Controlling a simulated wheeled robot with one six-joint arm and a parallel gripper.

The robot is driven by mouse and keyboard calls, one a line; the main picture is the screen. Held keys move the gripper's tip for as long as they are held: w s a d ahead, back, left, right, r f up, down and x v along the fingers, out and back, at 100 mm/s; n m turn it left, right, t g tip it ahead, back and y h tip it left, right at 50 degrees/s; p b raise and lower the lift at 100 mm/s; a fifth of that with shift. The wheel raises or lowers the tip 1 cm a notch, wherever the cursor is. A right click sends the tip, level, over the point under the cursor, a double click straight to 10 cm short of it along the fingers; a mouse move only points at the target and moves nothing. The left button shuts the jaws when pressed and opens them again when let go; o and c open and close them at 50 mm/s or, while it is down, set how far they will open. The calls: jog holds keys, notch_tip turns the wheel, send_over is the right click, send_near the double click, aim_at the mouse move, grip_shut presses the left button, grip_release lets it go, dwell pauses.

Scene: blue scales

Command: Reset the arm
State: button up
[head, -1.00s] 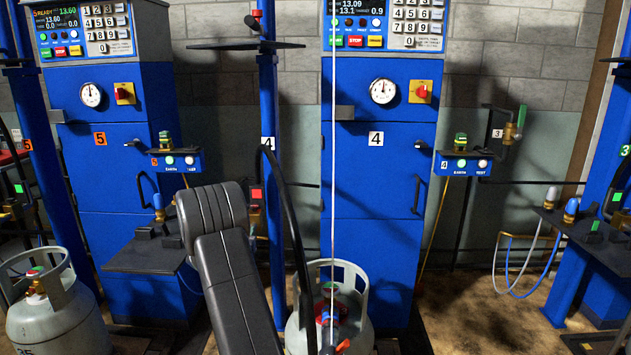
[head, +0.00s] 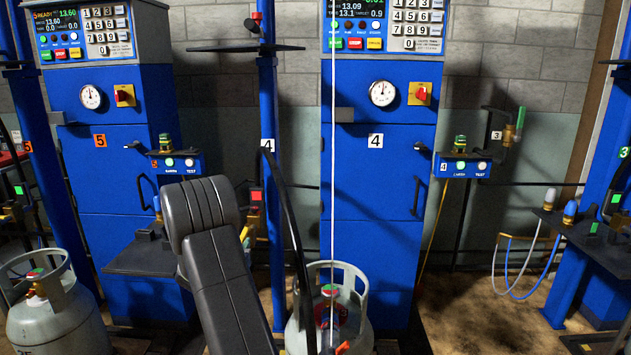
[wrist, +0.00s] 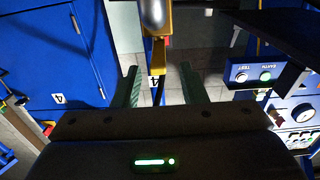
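My gripper (wrist: 160,86) shows in the wrist view as two green fingers set well apart, with nothing visibly clamped between them. A silver and brass-yellow fitting (wrist: 155,40) stands in the gap between the fingers in that view; I cannot tell its distance or whether it touches anything. In the head view my dark arm link rises at lower centre left and bends at the top. The gripper itself is hidden there behind the arm.
Blue filling station 4 (head: 375,200) stands ahead, with station 5 (head: 112,170) to its left. Grey gas cylinders stand at lower left (head: 55,320) and lower centre (head: 355,300). A blue post (head: 268,200) is close to my arm. Open floor (head: 470,300) shows at right.

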aim_at(246, 233)
jog(key=s, duration=0.7)
jog(key=w, duration=0.6)
jog(key=w+b, duration=0.1)
jog(key=w, duration=0.6)
jog(key=shift+d+f, duration=0.1)
jog(key=shift+d, duration=0.1)
jog(key=shift+w+f+b, duration=0.2)
jog(key=shift+w+b, duration=0.1)
jog(key=shift+b, duration=0.15)
jog(key=shift+s+d+n+y+b, duration=0.15)
jog(key=shift+n+y+b, duration=0.2)
jog(key=shift+b, duration=0.3)
jog(key=shift+w+d+n+y+b, duration=0.1)
jog(key=shift+n+y+b, duration=0.05)
jog(key=shift+y+b, duration=0.4)
jog(key=shift+r+b, duration=0.1)
jog(key=shift+b, duration=0.25)
jog(key=shift+d+r+n+y+b, duration=0.1)
jog(key=shift+r+n+y+b, duration=0.15)
jog(key=shift+n+y+b, duration=0.2)
